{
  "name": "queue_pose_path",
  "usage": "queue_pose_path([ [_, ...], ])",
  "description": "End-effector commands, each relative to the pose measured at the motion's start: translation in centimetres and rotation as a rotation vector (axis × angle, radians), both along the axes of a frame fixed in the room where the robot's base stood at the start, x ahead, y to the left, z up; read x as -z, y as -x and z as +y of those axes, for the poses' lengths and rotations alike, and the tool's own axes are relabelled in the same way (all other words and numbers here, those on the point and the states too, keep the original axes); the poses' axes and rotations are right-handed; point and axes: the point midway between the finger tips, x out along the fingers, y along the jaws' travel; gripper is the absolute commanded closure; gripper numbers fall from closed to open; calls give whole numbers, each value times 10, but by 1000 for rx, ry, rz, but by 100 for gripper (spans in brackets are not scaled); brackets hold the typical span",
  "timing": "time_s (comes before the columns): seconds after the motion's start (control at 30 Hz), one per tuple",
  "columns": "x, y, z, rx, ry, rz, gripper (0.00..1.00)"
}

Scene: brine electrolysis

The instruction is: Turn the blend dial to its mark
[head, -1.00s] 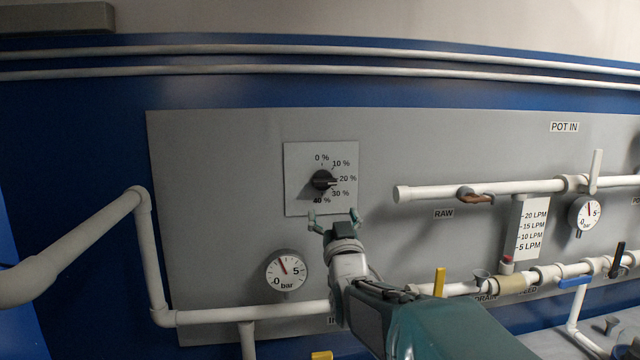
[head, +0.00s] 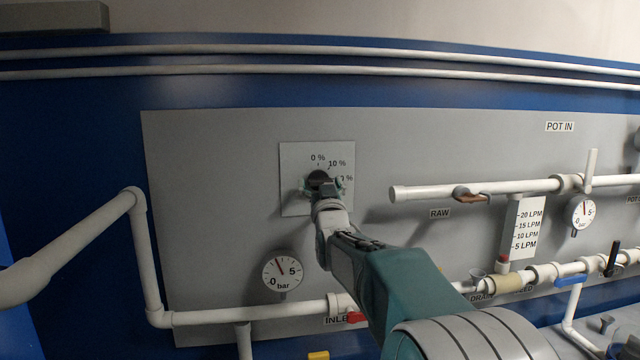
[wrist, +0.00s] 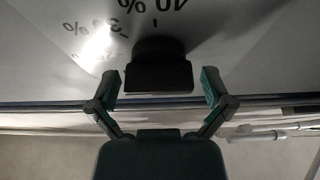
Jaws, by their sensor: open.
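The blend dial is a black knob (head: 318,177) on a pale square plate (head: 290,160) with percent marks. In the head view the 0 % and 10 % marks show above it, and my gripper hides its lower part and most of the higher marks. My gripper (head: 320,188) is in front of the plate at the knob. In the wrist view the knob (wrist: 158,76) sits between the two green fingertips of my gripper (wrist: 160,88), with a gap on each side. The picture there is upside down, with the 40 % and 30 % marks above the knob. The fingers are open.
A pressure gauge (head: 282,270) is on the panel below left of the dial. A white pipe with a brown-handled valve (head: 468,194) runs to the right. A red valve handle (head: 356,317) is on the lower pipe. The panel (head: 215,190) left of the dial is bare.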

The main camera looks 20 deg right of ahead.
Motion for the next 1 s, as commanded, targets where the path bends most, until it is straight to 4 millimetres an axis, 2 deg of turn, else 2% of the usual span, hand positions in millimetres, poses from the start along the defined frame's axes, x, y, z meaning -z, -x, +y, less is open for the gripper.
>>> queue_pose_path([
  [0.03, 0, 0, 0, 0, 0, 0, 0],
  [0.07, 0, 0, 0, 0, 0, 0, 13],
  [0.1, 0, 0, 0, 0, 0, 0, 31],
  [0.17, 0, 0, 0, 0, 0, 0, 58],
  [0.2, 0, 0, 0, 0, 0, 0, 68],
  [0.67, 0, 0, 0, 0, 62, 12, 68],
  [1.0, 1, 0, 0, 0, 308, 63, 68],
])
